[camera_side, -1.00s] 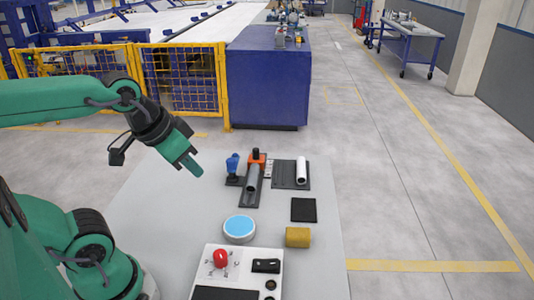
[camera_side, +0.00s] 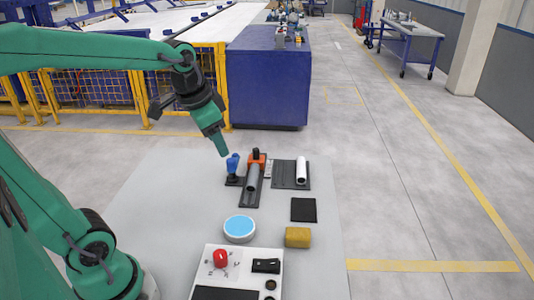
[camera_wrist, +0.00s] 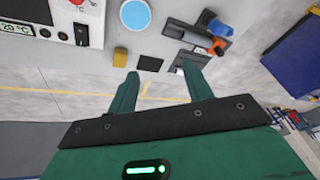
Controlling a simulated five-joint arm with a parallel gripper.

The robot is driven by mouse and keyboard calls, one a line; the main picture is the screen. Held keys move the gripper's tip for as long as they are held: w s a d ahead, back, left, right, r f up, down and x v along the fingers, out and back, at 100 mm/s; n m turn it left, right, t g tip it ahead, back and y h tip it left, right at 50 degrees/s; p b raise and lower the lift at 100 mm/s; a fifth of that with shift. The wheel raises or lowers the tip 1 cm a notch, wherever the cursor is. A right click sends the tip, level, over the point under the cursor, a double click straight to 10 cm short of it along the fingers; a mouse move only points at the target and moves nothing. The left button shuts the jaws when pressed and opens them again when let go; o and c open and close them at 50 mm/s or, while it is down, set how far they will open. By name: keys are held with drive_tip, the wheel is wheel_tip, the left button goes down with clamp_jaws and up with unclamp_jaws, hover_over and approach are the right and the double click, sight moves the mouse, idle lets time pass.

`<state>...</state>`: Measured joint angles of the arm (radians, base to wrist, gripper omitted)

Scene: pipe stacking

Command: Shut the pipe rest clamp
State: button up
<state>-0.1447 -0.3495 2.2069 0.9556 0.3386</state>
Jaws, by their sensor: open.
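The pipe rest (camera_side: 246,197) is a dark narrow base with a grey pipe (camera_side: 252,180) lying along it. The clamp also shows in the wrist view (camera_wrist: 217,47), beyond my fingers. I cannot tell whether it stands open or shut. My gripper (camera_side: 223,152) is above and left of the clamp, apart from it, close above a blue-topped object (camera_side: 232,164). In the wrist view my gripper (camera_wrist: 162,80) shows two spread green fingers with nothing between them.
The blue-topped object stands just left of the clamp. A black square (camera_side: 303,210), a yellow block (camera_side: 297,237), a blue-topped disc (camera_side: 239,228) and a control panel (camera_side: 238,262) lie nearer.

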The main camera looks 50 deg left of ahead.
drive_tip(key=w+a+f+m+g, duration=0.2)
drive_tip(key=w+a+f, duration=0.2)
drive_tip(key=w+a, duration=0.35)
drive_tip(key=m+g, duration=0.2)
approach(231, 160)
drive_tip(key=shift+s+d+f+h, duration=0.15)
drive_tip(key=shift+s+f+h, duration=0.15)
drive_tip(key=shift+f, duration=0.1)
drive_tip(key=shift+w+a+f+m, duration=0.25)
drive_tip(key=shift+a+f+m, duration=0.05)
drive_tip(key=shift+a+f, duration=0.15)
drive_tip(key=shift+f, duration=3.9)
clamp_jaws()
